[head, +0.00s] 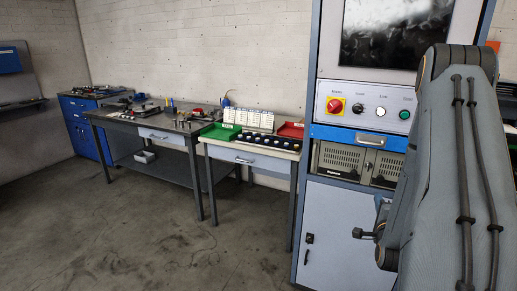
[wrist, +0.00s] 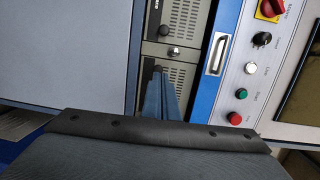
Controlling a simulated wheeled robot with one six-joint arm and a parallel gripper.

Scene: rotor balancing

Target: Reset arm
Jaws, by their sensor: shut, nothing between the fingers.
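My gripper (wrist: 160,82) shows in the wrist view as blue fingers close together, shut and empty. They point toward the front of the control cabinet, over its grey vented units; I cannot tell the gap between them. A dark padded part of my own arm fills the lower wrist view and hides the base of the fingers. In the head view my arm stands folded at the right, in front of the control cabinet (head: 340,220), and hides most of the gripper.
The cabinet carries a red-and-yellow switch (head: 335,106), a green button (head: 405,114) and a blue drawer (head: 345,134). Left of it stand a table with a green tray (head: 220,131) and a red tray (head: 291,130), then a workbench (head: 150,134). The floor in front is clear.

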